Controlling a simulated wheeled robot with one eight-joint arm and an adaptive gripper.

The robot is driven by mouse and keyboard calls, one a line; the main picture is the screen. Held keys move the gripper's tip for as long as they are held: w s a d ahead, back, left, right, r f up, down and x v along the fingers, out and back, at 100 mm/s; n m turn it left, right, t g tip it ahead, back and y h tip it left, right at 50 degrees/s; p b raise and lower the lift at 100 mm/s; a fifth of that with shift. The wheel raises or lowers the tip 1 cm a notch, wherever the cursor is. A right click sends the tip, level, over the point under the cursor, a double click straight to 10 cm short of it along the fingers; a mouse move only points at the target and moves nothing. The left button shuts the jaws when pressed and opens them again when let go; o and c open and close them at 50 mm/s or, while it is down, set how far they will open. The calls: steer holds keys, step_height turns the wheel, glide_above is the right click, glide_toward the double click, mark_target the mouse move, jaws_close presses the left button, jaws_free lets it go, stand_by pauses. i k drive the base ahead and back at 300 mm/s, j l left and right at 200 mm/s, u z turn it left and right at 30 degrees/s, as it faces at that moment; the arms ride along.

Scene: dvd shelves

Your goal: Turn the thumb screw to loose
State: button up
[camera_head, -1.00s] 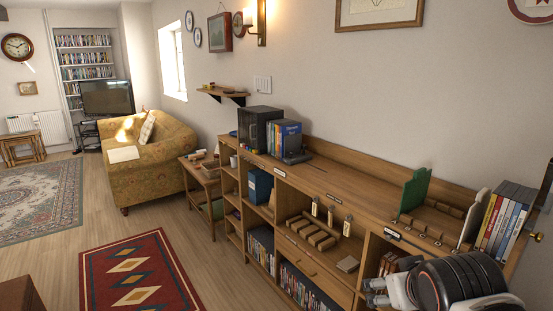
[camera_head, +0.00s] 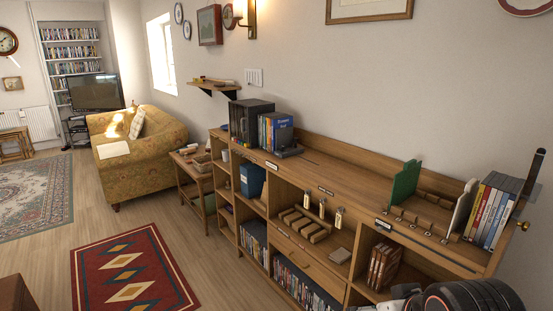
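A small brass knob (camera_head: 523,225), which looks like the thumb screw, sits at the right end of the long wooden shelf unit (camera_head: 330,172). It is beside a dark upright bar (camera_head: 534,178) and a row of cases. It is too small to tell how tight it is. My arm, black and ribbed with white parts, is at the bottom right, below and to the left of the knob. What looks like part of my gripper (camera_head: 402,291) shows at the bottom edge, apart from the knob. Its fingertips are mostly cut off, so its opening is unclear.
Cases (camera_head: 490,210) stand at the right end of the top, left of the knob. A green divider (camera_head: 405,183) and a white divider (camera_head: 459,208) stand nearby. The middle of the top is mostly bare. A red rug (camera_head: 130,270) lies on open floor at left.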

mark_target(524, 226)
steer(key=k+l+z, duration=0.15)
steer(key=l+z, duration=0.15)
steer(key=k+l+z, duration=0.25)
steer(key=l, duration=0.2)
steer(key=l+z, duration=0.55)
steer(key=l, duration=0.25)
